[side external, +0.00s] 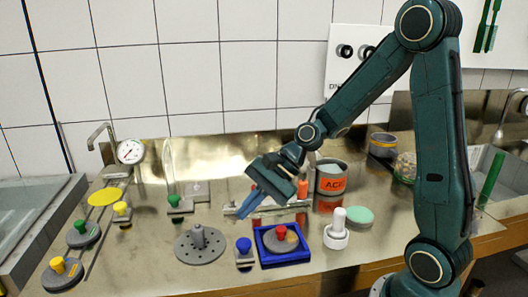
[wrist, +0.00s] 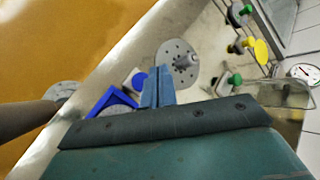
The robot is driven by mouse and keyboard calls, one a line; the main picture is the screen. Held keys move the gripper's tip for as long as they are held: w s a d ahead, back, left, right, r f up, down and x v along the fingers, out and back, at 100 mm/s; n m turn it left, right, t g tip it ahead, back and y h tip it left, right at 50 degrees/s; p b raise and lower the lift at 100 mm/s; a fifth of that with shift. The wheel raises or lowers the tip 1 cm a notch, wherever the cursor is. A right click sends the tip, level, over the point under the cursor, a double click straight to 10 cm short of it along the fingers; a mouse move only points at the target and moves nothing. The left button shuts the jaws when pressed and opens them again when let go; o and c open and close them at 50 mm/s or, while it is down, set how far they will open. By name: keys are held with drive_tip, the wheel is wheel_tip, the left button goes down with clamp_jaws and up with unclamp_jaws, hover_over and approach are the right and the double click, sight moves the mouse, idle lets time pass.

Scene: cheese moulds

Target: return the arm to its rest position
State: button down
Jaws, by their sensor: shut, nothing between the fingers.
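My gripper (side external: 249,203) is in the side external view, held in the air above the metal worktop, its fingers pointing down and to the left. The fingers are together with nothing between them; in the wrist view the blue-grey gripper fingers (wrist: 157,88) also lie side by side. The gripper appears clear of both.
A block with a blue knob (side external: 243,247) stands left of the frame. A white plunger (side external: 338,232), a green disc (side external: 360,215) and a grey can with an orange label (side external: 331,180) are to the right. Green- and yellow-knobbed weights (side external: 84,234), a yellow disc (side external: 104,196) and a gauge (side external: 130,151) are left.

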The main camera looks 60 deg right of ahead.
drive_tip(key=s+d+r+n+h, duration=0.2)
drive_tip(key=s+r+n+h, duration=0.1)
drive_tip(key=s+r+n, duration=0.2)
drive_tip(key=s+d+r+n+h, duration=0.2)
drive_tip(key=s+r+n+h, duration=0.2)
drive_tip(key=s+n, duration=0.6)
drive_tip(key=shift+s+d+r+t+h, duration=0.3)
drive_tip(key=shift+s+r, duration=0.35)
drive_tip(key=shift+s, duration=1.3)
